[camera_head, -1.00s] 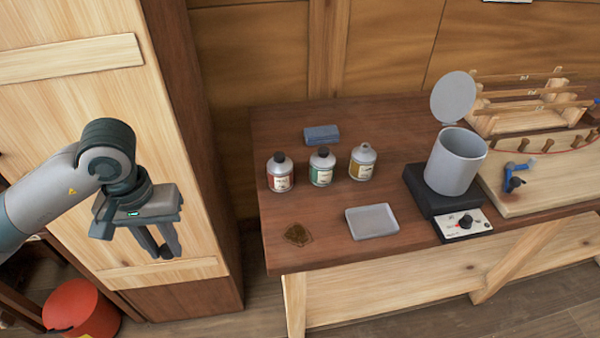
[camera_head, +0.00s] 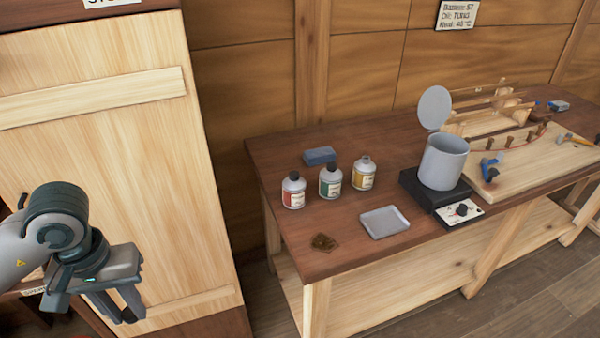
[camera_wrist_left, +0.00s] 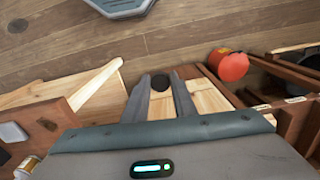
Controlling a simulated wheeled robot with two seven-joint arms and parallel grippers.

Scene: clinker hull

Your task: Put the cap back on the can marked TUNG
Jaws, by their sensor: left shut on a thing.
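My left gripper (camera_head: 120,308) is low at the left in the head view, left of the bench. In the left wrist view its fingers (camera_wrist_left: 160,88) are shut on a small dark round cap (camera_wrist_left: 160,72). Three grey cans stand on the bench: one with a red label (camera_head: 293,191), one with a green label (camera_head: 330,180), both with dark caps, and one with a yellow label (camera_head: 363,174) whose top shows no dark cap. The can labels are too small to read. My right gripper is not in view.
The bench (camera_head: 345,230) holds a blue block (camera_head: 319,155), a shallow grey tray (camera_head: 385,222), a brown patch (camera_head: 324,242) and a grey pot (camera_head: 443,163) with raised lid on a heater. A wall card (camera_head: 458,14) reads TUNG. A wooden cabinet (camera_head: 110,130) stands left; a red bucket (camera_wrist_left: 228,66) is on the floor.

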